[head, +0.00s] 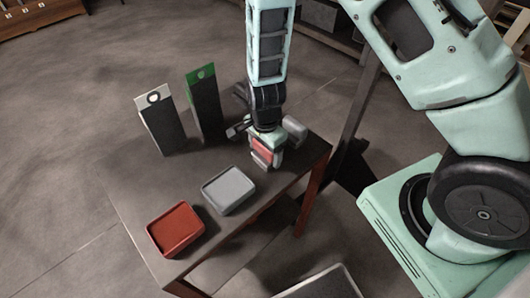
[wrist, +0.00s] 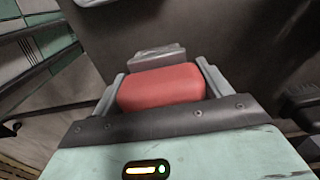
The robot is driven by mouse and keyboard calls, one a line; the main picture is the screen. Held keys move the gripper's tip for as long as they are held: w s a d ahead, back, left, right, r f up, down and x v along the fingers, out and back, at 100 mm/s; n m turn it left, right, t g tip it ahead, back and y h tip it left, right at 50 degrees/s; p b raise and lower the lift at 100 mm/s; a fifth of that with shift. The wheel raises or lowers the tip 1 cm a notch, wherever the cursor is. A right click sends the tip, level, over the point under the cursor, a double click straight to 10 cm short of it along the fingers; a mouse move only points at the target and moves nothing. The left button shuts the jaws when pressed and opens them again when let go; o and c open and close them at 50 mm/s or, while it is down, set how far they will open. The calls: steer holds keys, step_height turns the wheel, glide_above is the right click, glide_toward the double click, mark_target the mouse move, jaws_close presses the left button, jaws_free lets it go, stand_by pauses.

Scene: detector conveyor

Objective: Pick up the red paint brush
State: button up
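The red paint brush shows as a red, blocky part (wrist: 160,88) between my fingers in the wrist view. A grey piece (wrist: 157,55) shows just beyond it. In the head view the red part (head: 263,149) is at the table's right end, partly covered by my gripper. My gripper (head: 265,156) points down over it. In the wrist view my gripper (wrist: 162,84) has one finger on each side of the red part, and both appear to touch it. The rest of the brush is hidden, and I cannot tell whether it is clear of the table.
The dark table (head: 128,193) also bears a red tray (head: 175,230) and a grey tray (head: 228,190) at its front edge. A white-topped upright board (head: 160,120) and a green-topped one (head: 204,105) stand at the back. A light grey object (head: 295,131) lies right of my gripper.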

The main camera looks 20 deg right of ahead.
step_height(320, 180, up, 10)
steer(key=shift+r+b, duration=0.1)
steer(key=shift+b, duration=0.2)
stand_by(0.4)
steer(key=o, duration=0.3)
steer(key=shift+c, duration=0.7)
stand_by(1.5)
